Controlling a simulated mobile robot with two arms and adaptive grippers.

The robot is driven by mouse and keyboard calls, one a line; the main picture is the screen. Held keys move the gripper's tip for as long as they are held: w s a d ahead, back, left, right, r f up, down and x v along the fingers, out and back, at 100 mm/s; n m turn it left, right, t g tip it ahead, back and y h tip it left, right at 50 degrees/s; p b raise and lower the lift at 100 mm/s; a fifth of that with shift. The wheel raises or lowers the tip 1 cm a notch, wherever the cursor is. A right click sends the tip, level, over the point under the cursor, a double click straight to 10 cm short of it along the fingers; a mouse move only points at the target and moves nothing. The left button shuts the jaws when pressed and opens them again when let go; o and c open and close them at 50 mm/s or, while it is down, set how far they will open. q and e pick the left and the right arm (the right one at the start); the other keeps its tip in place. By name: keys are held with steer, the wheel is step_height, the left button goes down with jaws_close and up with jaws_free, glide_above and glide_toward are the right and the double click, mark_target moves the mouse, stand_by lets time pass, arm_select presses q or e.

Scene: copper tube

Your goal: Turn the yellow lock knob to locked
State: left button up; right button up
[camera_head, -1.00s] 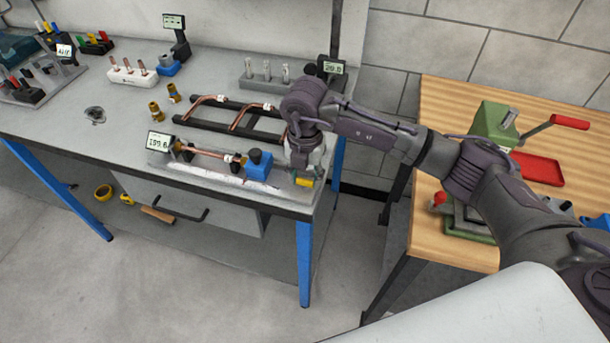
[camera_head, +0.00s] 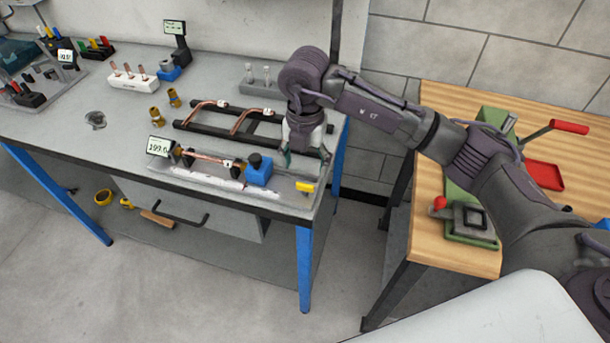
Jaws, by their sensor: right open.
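The yellow lock knob (camera_head: 304,186) sits at the right end of the grey test fixture (camera_head: 222,183), near the front right corner of the grey workbench. It looks like a short bar lying roughly left to right in the picture. My right gripper (camera_head: 306,155) is open and empty, above and behind the knob and apart from it. A copper tube (camera_head: 208,156) lies in the fixture between a display (camera_head: 159,146) and a blue block with a dark knob (camera_head: 259,170). The display digits are too small to read surely. My left gripper is not in view.
A black rack (camera_head: 222,128) with bent copper tubes stands behind the fixture. Brass fittings (camera_head: 154,115) stand to its left. A wooden table (camera_head: 440,266) with a green press is on the right, across a gap. The bench's front left top is mostly clear.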

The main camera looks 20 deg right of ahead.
mark_target(305, 185)
step_height(305, 185, up, 6)
steer(key=shift+f, duration=0.2)
stand_by(0.4)
